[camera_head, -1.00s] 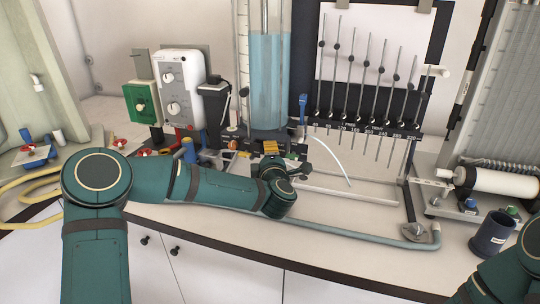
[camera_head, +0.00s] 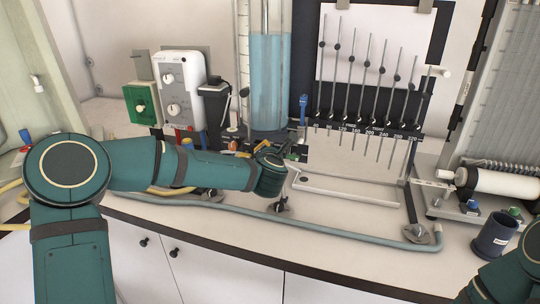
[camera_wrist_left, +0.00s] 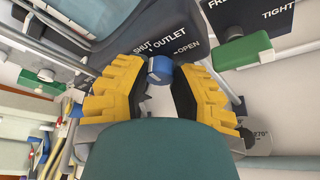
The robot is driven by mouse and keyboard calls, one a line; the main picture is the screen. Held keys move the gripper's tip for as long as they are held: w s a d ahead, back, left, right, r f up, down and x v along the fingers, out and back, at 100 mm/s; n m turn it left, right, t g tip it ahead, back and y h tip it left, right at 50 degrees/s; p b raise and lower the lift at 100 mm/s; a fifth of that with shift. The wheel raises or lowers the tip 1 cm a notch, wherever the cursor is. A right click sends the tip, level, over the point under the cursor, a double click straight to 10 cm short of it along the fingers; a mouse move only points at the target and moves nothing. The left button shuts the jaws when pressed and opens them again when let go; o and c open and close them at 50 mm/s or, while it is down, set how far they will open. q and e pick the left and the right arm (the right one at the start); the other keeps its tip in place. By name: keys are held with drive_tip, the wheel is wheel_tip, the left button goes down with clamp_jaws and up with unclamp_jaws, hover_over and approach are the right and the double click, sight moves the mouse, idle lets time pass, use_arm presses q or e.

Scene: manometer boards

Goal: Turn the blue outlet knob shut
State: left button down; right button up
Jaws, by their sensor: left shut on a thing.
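The blue outlet knob (camera_wrist_left: 160,68) is in the left wrist view, beside a dark panel (camera_wrist_left: 176,30) lettered SHUT, OUTLET and OPEN. My left gripper (camera_wrist_left: 158,72) has its yellow fingers on either side of the knob and is shut on it. In the head view my left arm (camera_head: 195,170) reaches in to the foot of the blue water column (camera_head: 270,85). There the arm and gripper largely hide the knob. The knob's exact angle is hard to read. My right gripper is out of view; only part of that arm (camera_head: 505,275) shows at the lower right.
A green block (camera_wrist_left: 242,52) lies right of the knob in the wrist view. In the head view, the manometer board (camera_head: 365,128) with several thin tubes stands to the right. A grey hose (camera_head: 330,233) runs along the bench front. A dark cup (camera_head: 493,236) stands at the right.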

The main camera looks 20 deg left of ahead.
use_arm(q)
drive_tip(key=shift+r, duration=0.2)
idle(0.4)
drive_tip(key=c, duration=1)
unclamp_jaws()
drive_tip(key=v, duration=1.2)
